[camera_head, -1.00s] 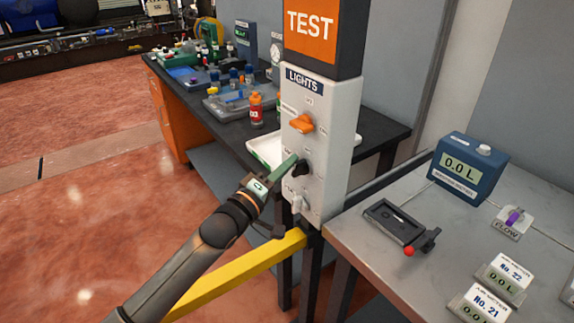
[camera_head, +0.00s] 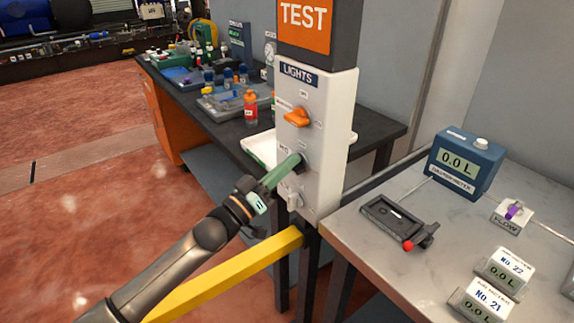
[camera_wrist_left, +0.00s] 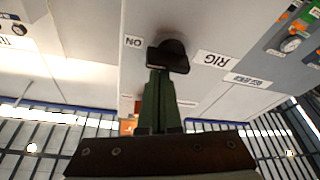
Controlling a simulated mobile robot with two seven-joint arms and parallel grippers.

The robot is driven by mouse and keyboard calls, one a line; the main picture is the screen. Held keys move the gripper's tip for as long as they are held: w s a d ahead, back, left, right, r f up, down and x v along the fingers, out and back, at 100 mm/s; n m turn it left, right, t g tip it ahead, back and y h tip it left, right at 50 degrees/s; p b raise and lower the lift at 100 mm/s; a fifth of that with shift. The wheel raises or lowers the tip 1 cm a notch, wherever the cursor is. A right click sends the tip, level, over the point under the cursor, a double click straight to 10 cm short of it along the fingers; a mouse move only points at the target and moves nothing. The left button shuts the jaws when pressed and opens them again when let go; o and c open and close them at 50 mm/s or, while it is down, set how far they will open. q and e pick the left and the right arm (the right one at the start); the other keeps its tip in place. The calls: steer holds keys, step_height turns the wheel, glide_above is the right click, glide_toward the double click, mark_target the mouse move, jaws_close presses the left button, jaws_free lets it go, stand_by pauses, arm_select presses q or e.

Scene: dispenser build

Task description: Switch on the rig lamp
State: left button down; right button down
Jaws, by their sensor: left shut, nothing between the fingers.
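The white LIGHTS panel (camera_head: 322,150) stands upright at the table corner in the head view. It carries an orange knob (camera_head: 298,117) at the top, a dark knob in the middle and a pale switch (camera_head: 293,198) at the bottom. In the left wrist view, which is upside down, the dark knob (camera_wrist_left: 172,55) sits between labels reading ON and RIG. My left gripper (camera_head: 298,160) is shut with nothing in it. Its green fingertips are at the dark knob and mostly hide it in the head view; contact looks likely but is not certain. My right gripper is not in view.
A yellow bar (camera_head: 225,276) runs below my left arm to the panel's foot. A grey table (camera_head: 455,235) with meters and a red-tipped lever is at the right. A dark bench (camera_head: 225,128) with bottles and a white tray is behind the panel.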

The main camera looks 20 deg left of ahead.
arm_select(q)
steer(key=shift+r, duration=0.1)
steer(key=shift+r+p, duration=0.55)
step_height(320, 180, up, 4)
steer(key=p, duration=0.3)
steer(key=shift+f+p, duration=0.15)
steer(key=shift+p, duration=0.15)
steer(key=f+b+v, duration=0.1)
steer(key=b+v, duration=0.1)
steer(key=v, duration=0.8)
steer(key=shift+w+a, duration=0.3)
steer(key=shift+a, duration=0.15)
